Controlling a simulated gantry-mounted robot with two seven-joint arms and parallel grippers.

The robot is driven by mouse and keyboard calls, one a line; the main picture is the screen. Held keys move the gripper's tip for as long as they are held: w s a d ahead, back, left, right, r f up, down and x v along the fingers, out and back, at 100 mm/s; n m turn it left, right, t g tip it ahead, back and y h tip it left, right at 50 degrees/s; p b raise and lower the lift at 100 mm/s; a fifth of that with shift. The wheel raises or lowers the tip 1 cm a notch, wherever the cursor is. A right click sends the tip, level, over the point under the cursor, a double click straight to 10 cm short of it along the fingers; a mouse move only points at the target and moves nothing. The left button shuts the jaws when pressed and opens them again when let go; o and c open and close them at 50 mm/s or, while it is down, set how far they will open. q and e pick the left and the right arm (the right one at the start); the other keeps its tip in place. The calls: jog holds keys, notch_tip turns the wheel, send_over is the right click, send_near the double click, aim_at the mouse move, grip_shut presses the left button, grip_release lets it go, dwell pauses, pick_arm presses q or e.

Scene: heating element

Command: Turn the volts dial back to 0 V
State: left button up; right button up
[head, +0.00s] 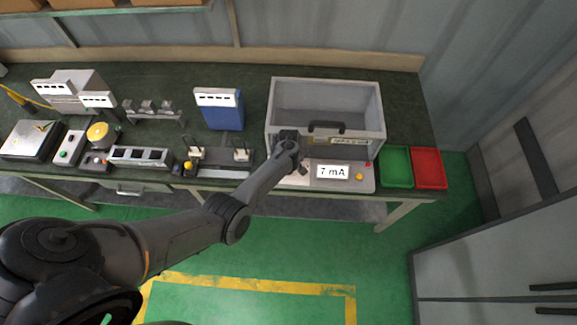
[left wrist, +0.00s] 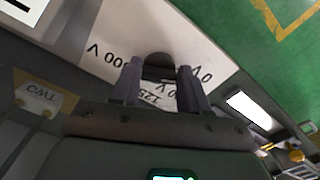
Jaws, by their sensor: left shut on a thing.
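The volts dial (left wrist: 159,62) is a dark round knob on a pale panel in the left wrist view. Upside-down printed marks surround it, including "0 V" and a partly hidden "125". My left gripper (left wrist: 160,78) is shut on the dial, one finger on each side. The dial's pointer cannot be made out. In the head view my left gripper (head: 290,160) is over the left part of the control panel (head: 350,184) and hides the dial there. The panel's display (head: 332,172) reads "7 mA". My right gripper is not in view.
An open grey box (head: 327,85) with a dark handle stands behind the panel. A green tray (head: 395,167) and a red tray (head: 428,167) are to its right. A blue unit (head: 222,112) and several other devices stand to the left on the dark bench.

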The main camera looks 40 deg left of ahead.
pick_arm(q)
jog(key=shift+n, duration=0.6)
jog(key=o, duration=1.1)
jog(key=shift+c, duration=0.2)
notch_tip(320, 180, up, 11)
jog(key=p, duration=0.2)
jog(key=shift+p, duration=0.35)
jog(key=shift+f, duration=0.1)
